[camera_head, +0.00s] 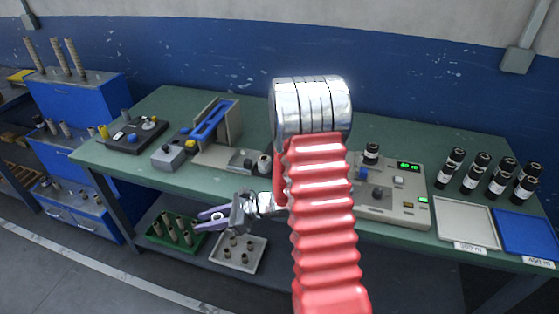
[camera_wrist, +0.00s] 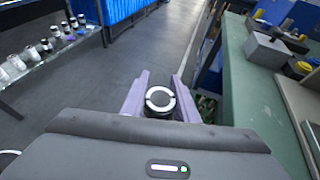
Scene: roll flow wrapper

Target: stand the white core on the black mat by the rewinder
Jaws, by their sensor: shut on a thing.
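My gripper (camera_head: 212,217) is in front of the green bench's front edge, pointing left, with its purple fingers above the lower shelf. In the wrist view, the fingers are shut on a small round core (camera_wrist: 160,98) with a white ring on its end and a dark middle. The head view does not show this core clearly. A dark, mat-like base (camera_head: 117,148) lies at the bench's left end with small blue, yellow and pale parts on it. I cannot tell whether it is the black mat, nor which machine is the rewinder.
The green bench (camera_head: 180,95) bears a blue-topped machine (camera_head: 212,122) and a grey machine with a green display (camera_head: 400,205). Black rolls (camera_head: 477,170) stand at right behind a grey tray (camera_head: 465,222) and a blue tray (camera_head: 530,235). Below are a green crate (camera_head: 157,237) and pale tray (camera_head: 228,264).

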